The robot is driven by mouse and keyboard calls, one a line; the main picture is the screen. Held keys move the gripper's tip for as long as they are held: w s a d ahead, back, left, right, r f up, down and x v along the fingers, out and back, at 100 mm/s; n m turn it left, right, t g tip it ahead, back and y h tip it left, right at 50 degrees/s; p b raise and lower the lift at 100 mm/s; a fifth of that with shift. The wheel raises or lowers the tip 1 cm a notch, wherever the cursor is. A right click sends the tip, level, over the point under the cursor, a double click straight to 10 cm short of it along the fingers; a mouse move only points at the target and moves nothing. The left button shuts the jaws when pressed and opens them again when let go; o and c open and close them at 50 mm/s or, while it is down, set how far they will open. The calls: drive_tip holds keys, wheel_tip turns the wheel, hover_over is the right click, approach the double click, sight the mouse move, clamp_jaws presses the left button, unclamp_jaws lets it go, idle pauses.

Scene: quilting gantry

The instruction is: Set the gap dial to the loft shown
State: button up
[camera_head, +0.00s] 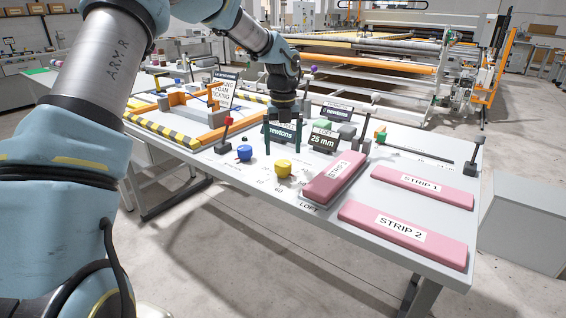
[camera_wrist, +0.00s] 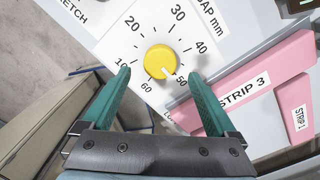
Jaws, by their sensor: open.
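The yellow gap dial (camera_head: 283,169) sits on the white table near its front edge. In the wrist view, the dial knob (camera_wrist: 160,61) stands on a plate marked 10 to 60, labelled GAP mm. A small mark at the knob's lower right seems to point near 50; I cannot read it exactly. The black loft sign (camera_head: 322,140) reads 25 mm. My gripper (camera_head: 284,146) is open and empty, pointing down above the table by the dial. In the wrist view, its teal fingers (camera_wrist: 160,74) appear on either side of the knob, apart from it.
Pink block STRIP 3 (camera_head: 335,177) lies close right of the dial. STRIP 1 (camera_head: 422,187) and STRIP 2 (camera_head: 402,234) lie farther right. A blue knob (camera_head: 244,153) and red-topped lever (camera_head: 226,134) stand left. A newtons display (camera_head: 284,133) is behind my gripper.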

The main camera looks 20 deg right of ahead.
sight(283, 163)
drive_tip(key=shift+f+p, duration=0.45)
drive_tip(key=shift+f, duration=2.55)
drive_tip(key=c, duration=1.4)
